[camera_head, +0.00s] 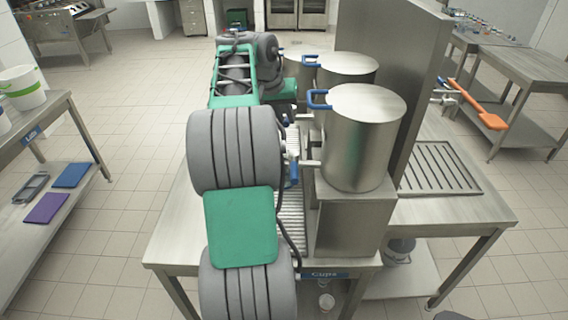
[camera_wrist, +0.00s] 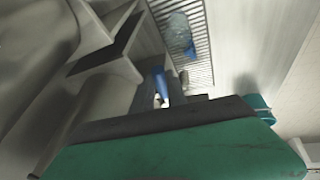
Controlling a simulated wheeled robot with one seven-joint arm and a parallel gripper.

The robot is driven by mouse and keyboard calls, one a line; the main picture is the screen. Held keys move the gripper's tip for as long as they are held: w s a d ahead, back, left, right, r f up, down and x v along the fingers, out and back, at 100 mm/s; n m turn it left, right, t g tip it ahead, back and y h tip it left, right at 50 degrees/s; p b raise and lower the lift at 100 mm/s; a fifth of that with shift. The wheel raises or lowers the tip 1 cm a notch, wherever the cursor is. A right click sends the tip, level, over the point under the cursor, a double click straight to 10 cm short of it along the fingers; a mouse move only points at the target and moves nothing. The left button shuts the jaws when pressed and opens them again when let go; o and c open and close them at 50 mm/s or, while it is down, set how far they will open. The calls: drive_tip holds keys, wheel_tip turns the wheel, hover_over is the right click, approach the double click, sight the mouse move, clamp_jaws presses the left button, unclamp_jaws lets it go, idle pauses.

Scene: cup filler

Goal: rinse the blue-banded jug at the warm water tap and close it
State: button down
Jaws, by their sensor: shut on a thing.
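My gripper (camera_wrist: 166,101) shows in the wrist view at the end of my dark and green hand. It is shut at a slim blue tap lever (camera_wrist: 160,82); the exact contact is partly hidden. A clear vessel with a blue part (camera_wrist: 181,34), seemingly the jug, stands on a slatted grate (camera_wrist: 203,52) beyond the gripper, apart from it. In the head view my arm hides the jug and most of the gripper. A blue lever (camera_head: 293,172) shows there beside my arm, by the nearest steel tank (camera_head: 362,145). Any water flow cannot be made out.
More steel tanks (camera_head: 346,68) with blue handles stand behind the nearest one on a raised steel block. A tall steel panel (camera_head: 415,85) rises to their right, with a slotted drain (camera_head: 442,168) beyond it. A side table (camera_head: 50,112) stands at left.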

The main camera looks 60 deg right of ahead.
drive_tip(key=shift+s+d+f+n+b, duration=0.1)
drive_tip(key=shift+s+f+n+b, duration=0.15)
drive_tip(key=shift+s+n+b, duration=0.15)
drive_tip(key=shift+r+t, duration=0.25)
drive_tip(key=shift+t, duration=0.05)
